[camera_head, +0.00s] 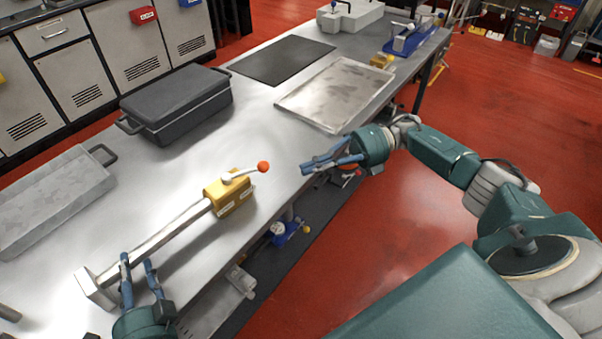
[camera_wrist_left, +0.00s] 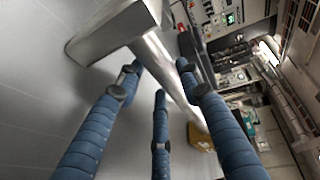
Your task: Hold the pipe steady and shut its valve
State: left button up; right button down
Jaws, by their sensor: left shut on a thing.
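A grey metal pipe (camera_head: 160,237) lies along the table, with a square plate (camera_head: 92,287) at its near end. At its far end is a yellow valve body (camera_head: 232,197) with a white lever (camera_head: 239,175) tipped by an orange knob (camera_head: 263,167). The lever points right, past the valve body. My left gripper (camera_head: 137,262) is shut on the pipe near the plate. The pipe (camera_wrist_left: 160,65) and yellow valve body (camera_wrist_left: 199,137) show in the left wrist view. My right gripper (camera_head: 304,168) is apart from the lever, right of the knob; its finger gap is unclear.
A dark lidded case (camera_head: 175,100) and a grey tray (camera_head: 50,200) lie left of and behind the pipe. A flat metal tray (camera_head: 335,92) and a black mat (camera_head: 281,60) lie farther along the table. Bare tabletop surrounds the valve.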

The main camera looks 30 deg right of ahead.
pick_arm(q)
jog(key=shift+s+f, duration=0.1)
jog(key=shift+f, duration=0.25)
jog(key=o, duration=1.4)
jog(key=shift+r, duration=0.1)
jog(key=shift+r, duration=0.1)
jog(key=s, duration=0.4)
jog(key=s+r, duration=0.1)
jog(key=s, duration=0.2)
jog(key=s+r, duration=0.1)
jog(key=s, duration=0.3)
jog(key=shift+s+d, duration=0.1)
jog(key=shift+s, duration=0.2)
